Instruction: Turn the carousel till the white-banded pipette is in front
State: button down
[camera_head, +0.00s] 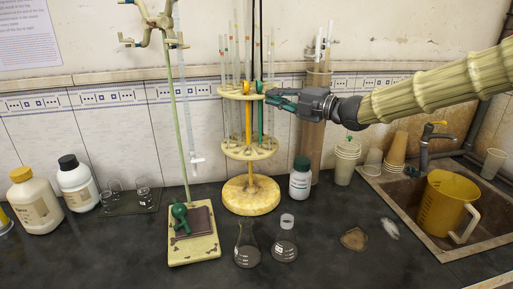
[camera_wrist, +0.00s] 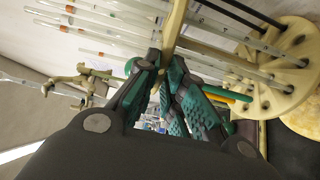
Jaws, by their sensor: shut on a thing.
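The carousel (camera_head: 250,196) stands mid-bench on a round yellow base, with a yellow post and two cream holed discs. Several glass pipettes (camera_head: 234,60) stand in it, with small coloured bands near their tops. I cannot tell which one has the white band. My gripper (camera_head: 270,94) reaches in from the right at the upper disc (camera_head: 236,93). In the wrist view, the green-padded fingers (camera_wrist: 172,75) are closed on the cream edge of that disc (camera_wrist: 177,25). Pipettes lie across the left of that view, and the lower disc (camera_wrist: 288,75) shows at the right.
A burette stand (camera_head: 192,246) is left of the carousel. Two flasks (camera_head: 285,246) stand in front, and a green-capped bottle (camera_head: 300,182) at right. White bottles (camera_head: 36,207) are at far left. The front left bench is clear.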

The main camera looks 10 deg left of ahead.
aim_at(256, 99)
jog(key=shift+s+a+f+m+t+h+b, duration=0.1)
jog(key=shift+s+a+m+t+h+b, duration=0.4)
jog(key=shift+b, duration=1.85)
jog(key=shift+s+a+f+m+t+h+b, duration=0.1)
jog(key=shift+s+a+m+t+h+b, duration=0.45)
jog(key=shift+b, duration=1.75)
jog(key=shift+w+a+m+t+b, duration=0.2)
jog(key=shift+t+b, duration=0.45)
jog(key=shift+b, duration=1.5)
jog(key=shift+s+a+m+t+h+b, duration=0.35)
jog(key=shift+a+m+t+h+b, duration=0.25)
jog(key=shift+b, duration=1.4)
jog(key=shift+s+a+m+t+h+b, duration=0.2)
jog(key=shift+a+m+t+h+b, duration=0.6)
jog(key=shift+b, duration=2.1)
jog(key=c, duration=1.4)
grip_release()
jog(key=shift+w+a, duration=0.1)
jog(key=shift+c, duration=0.2)
jog(key=shift+r, duration=0.1)
